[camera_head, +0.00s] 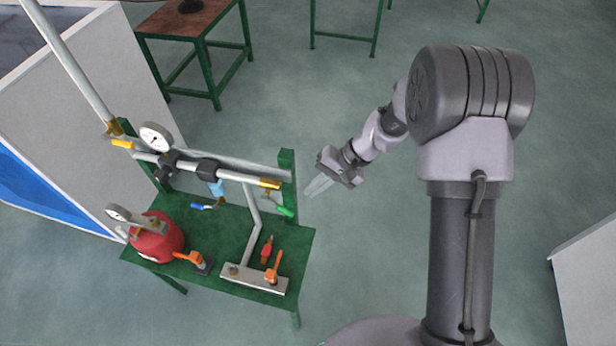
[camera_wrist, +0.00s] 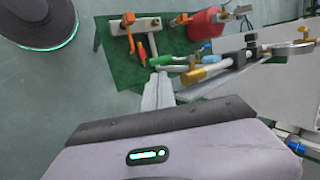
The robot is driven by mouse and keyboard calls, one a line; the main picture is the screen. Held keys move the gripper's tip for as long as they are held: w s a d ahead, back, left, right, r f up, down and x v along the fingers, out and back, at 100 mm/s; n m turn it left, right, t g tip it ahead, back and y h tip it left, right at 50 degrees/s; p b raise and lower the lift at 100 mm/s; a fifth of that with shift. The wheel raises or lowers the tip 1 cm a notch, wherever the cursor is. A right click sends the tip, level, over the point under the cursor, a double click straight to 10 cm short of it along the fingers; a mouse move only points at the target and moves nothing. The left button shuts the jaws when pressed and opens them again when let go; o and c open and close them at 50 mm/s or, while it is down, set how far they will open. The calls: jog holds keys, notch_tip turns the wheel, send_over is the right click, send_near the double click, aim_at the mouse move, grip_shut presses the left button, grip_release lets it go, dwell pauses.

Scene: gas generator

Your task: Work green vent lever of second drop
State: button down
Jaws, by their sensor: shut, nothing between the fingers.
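A green lever (camera_head: 285,211) sits at the right end of the pipework, beside the green upright post; it also shows in the wrist view (camera_wrist: 162,61). A blue lever (camera_head: 203,206) hangs further left on the same pipework. My gripper (camera_head: 317,187) is to the right of the green post, in the air, apart from the green lever in the head view. In the wrist view my fingers (camera_wrist: 157,90) are together, and their tips appear just below the green lever. Nothing shows between them. I cannot tell from the wrist view how far the tips are from the lever.
A brown table (camera_head: 190,18) stands behind.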

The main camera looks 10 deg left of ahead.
aim_at(287, 210)
jog(key=b+x, duration=0.1)
jog(key=x, duration=0.8)
jog(key=shift+a+f, duration=0.2)
jog(key=shift+a, duration=0.15)
jog(key=shift+f+b, duration=0.1)
jog(key=shift+b, duration=0.2)
